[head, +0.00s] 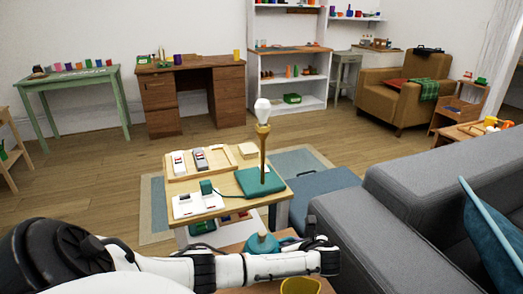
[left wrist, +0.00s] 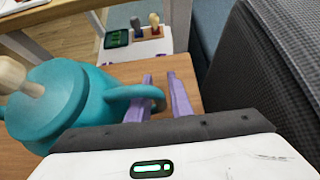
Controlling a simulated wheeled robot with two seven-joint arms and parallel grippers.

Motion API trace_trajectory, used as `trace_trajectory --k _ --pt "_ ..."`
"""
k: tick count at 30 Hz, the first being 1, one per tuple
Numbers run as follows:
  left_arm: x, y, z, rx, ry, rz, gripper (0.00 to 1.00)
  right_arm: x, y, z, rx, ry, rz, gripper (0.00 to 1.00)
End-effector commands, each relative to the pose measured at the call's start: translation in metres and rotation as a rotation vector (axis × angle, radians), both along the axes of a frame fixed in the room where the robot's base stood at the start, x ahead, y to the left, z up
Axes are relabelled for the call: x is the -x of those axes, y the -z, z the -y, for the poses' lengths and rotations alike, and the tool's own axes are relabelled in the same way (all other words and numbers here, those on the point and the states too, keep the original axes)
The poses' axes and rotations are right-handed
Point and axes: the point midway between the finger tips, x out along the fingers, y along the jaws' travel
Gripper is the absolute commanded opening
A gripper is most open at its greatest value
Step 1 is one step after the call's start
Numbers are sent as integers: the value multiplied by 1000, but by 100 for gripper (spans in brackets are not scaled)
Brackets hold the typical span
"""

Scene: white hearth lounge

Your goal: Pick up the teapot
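The teal teapot (head: 262,243) stands low at the front, partly hidden behind my left arm in the head view. The left wrist view shows its round body (left wrist: 62,108), a pale wooden lid knob (left wrist: 18,76) and a looped handle (left wrist: 122,93) pointing right. My left gripper (left wrist: 160,76) has its two purple fingers close together, one on each side of the handle's outer end, which fills the narrow gap. The teapot looks upright; I cannot tell whether its base touches the wooden top (left wrist: 112,72). My right gripper is not in view.
A yellow cup (head: 300,286) stands just in front of my left arm. Behind the teapot is a small table (head: 225,212) with a tray (head: 243,163) and a tall gold lamp (head: 262,140). A grey sofa (head: 385,235) closes off the right side.

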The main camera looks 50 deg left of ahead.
Motion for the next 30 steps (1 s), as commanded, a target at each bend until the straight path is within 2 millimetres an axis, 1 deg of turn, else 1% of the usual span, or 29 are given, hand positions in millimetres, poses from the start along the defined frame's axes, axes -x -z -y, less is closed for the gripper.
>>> trace_trajectory --k 3,4,7,30 --pt "0 -1 0 0 0 0 19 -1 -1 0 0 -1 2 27" --pt "0 -1 0 0 0 0 18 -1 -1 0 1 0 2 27" --pt "0 -1 0 0 0 0 1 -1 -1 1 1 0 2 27" --pt "0 0 1 2 0 1 0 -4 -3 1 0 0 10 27"
